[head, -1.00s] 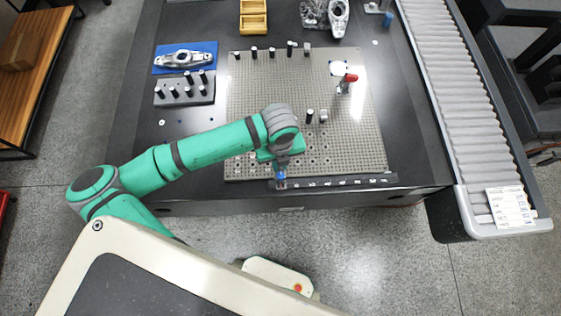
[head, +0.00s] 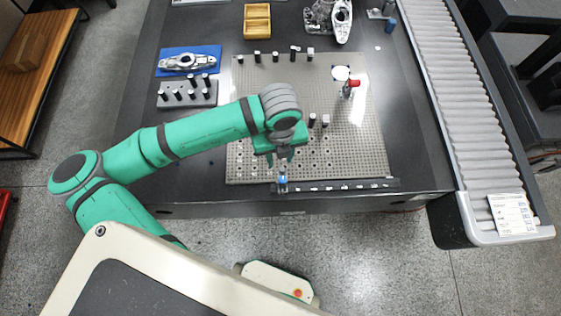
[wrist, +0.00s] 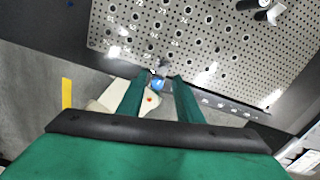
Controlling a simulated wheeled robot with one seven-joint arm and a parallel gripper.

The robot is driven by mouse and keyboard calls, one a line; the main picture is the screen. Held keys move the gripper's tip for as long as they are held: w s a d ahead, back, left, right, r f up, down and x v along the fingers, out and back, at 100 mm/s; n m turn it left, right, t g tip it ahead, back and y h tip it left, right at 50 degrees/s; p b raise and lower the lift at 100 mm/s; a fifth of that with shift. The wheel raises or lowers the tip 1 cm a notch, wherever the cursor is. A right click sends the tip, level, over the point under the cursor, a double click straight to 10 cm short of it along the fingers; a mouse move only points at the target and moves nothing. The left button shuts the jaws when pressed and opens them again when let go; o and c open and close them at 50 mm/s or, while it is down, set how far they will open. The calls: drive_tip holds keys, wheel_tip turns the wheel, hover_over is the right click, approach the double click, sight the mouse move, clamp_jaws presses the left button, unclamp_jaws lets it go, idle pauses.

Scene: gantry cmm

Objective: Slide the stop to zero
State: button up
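The stop (head: 283,181) is a small blue piece at the left end of a dark rail (head: 340,187) with white marks, along the near edge of the perforated plate. The marks are too small to read. My gripper (head: 281,158) is above the plate, just behind the stop in the head view and apart from it. Its two fingers are spread with nothing between them. In the wrist view the blue stop (wrist: 159,84) shows beyond and between the green fingertips (wrist: 158,79), and the rail runs off to the right.
The perforated plate (head: 350,140) carries black and white pins and a red-topped clamp (head: 350,86). A grey pin block (head: 188,93) and a blue tray (head: 188,58) with a metal part lie left of it. A roller conveyor (head: 465,110) stands at the right. The table's front edge is close to the rail.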

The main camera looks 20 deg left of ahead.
drive_tip(key=shift+d+r, duration=0.1)
drive_tip(key=shift+r, duration=1.4)
drive_tip(key=shift+w+f, duration=0.1)
drive_tip(key=shift+w, duration=0.05)
